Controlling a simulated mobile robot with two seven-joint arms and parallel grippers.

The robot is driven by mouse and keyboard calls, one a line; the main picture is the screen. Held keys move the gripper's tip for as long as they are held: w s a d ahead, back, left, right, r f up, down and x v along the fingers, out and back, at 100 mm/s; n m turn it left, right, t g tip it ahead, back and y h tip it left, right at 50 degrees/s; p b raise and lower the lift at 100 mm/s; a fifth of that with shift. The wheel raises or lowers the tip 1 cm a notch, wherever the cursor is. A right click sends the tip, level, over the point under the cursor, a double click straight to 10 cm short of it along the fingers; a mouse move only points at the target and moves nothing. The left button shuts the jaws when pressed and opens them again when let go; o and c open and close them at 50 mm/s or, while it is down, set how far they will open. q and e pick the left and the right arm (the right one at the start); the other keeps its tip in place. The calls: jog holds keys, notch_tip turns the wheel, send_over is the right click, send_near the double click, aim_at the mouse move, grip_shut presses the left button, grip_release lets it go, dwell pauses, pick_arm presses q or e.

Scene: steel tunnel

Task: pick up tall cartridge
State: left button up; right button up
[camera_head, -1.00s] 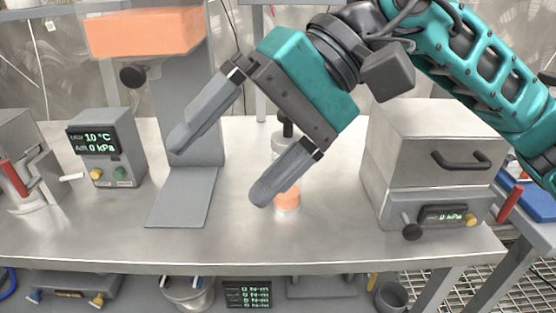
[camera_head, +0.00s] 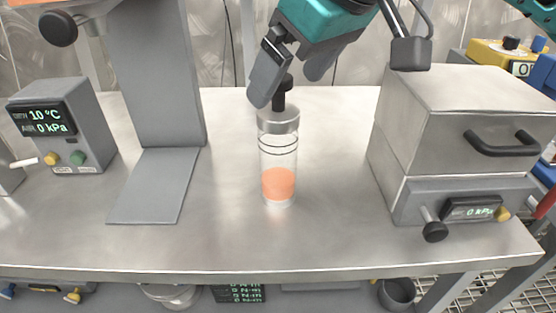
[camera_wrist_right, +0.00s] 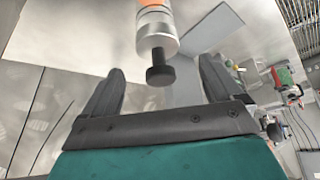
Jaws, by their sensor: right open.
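The tall cartridge (camera_head: 278,157) stands upright on the steel bench. It is a clear cylinder with orange material in its lower part, a metal cap and a black knob on top. My right gripper (camera_head: 292,88) is open at the cartridge's top, with one finger beside the black knob in the head view. In the right wrist view, the cartridge's cap and knob (camera_wrist_right: 158,55) lie ahead between the two spread fingers of the right gripper (camera_wrist_right: 160,88). The fingers do not appear closed on it. My left gripper is not in view.
A grey stand (camera_head: 165,90) with a flat foot is left of the cartridge. A display box (camera_head: 62,125) reading 10 °C and 0 kPa is farther left. A steel box with a handle (camera_head: 455,140) is at right. Bare bench (camera_head: 330,220) surrounds the cartridge.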

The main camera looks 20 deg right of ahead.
aim_at(279, 109)
jog(key=b+x, duration=0.1)
jog(key=x, duration=0.4)
jog(key=shift+w+f, duration=0.1)
jog(key=shift+f, duration=0.35)
grip_shut()
dwell(0.6)
